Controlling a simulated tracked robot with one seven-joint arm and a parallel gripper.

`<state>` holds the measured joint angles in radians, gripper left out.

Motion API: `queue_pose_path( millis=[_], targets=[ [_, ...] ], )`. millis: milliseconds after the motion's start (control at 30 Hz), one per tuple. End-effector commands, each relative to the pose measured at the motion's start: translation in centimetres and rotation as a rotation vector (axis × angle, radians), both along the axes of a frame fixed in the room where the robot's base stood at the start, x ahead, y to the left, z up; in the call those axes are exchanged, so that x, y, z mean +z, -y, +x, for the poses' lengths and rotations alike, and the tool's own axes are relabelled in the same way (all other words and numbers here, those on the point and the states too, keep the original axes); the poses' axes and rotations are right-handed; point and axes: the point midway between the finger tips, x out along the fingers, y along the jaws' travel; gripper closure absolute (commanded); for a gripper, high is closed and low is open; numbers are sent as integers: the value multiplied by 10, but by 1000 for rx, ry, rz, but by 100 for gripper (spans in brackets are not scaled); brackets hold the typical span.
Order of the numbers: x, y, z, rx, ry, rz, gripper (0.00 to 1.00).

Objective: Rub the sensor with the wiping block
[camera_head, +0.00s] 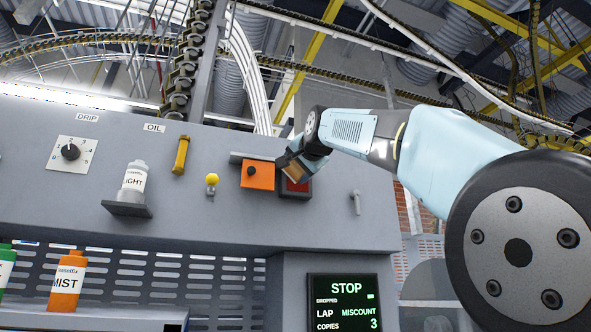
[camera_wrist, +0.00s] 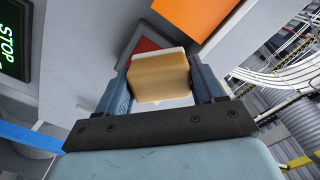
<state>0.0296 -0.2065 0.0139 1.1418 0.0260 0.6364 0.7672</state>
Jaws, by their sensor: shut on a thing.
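My gripper (camera_head: 297,160) is shut on a tan wiping block (camera_wrist: 160,78) with a pale far edge. The block also shows as a small tan patch in the head view (camera_head: 293,171). My gripper is at the grey panel, in front of a red square in a dark frame (camera_head: 297,188), partly hiding it. The red square shows beyond the block in the wrist view (camera_wrist: 143,48). Just left of it is an orange box (camera_head: 259,176) with a dark round spot. No label tells which of these is the sensor. I cannot tell whether the block touches the red square.
The panel (camera_head: 230,215) carries a dial (camera_head: 71,152), a white bottle (camera_head: 134,178) on a bracket, a yellow handle (camera_head: 181,155), a yellow knob (camera_head: 212,179) and a small lever (camera_head: 356,201). Below are an orange bottle (camera_head: 68,283) and a STOP screen (camera_head: 345,303).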

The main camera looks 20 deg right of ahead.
Motion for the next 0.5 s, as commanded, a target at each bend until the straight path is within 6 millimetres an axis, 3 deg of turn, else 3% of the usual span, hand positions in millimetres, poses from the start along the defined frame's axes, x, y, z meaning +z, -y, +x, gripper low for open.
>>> queue_pose_path(
  millis=[233,500],
  targets=[
    [0,0,-6,-1,1,0,56],
    [0,0,-27,0,1,0,56]
  ],
)
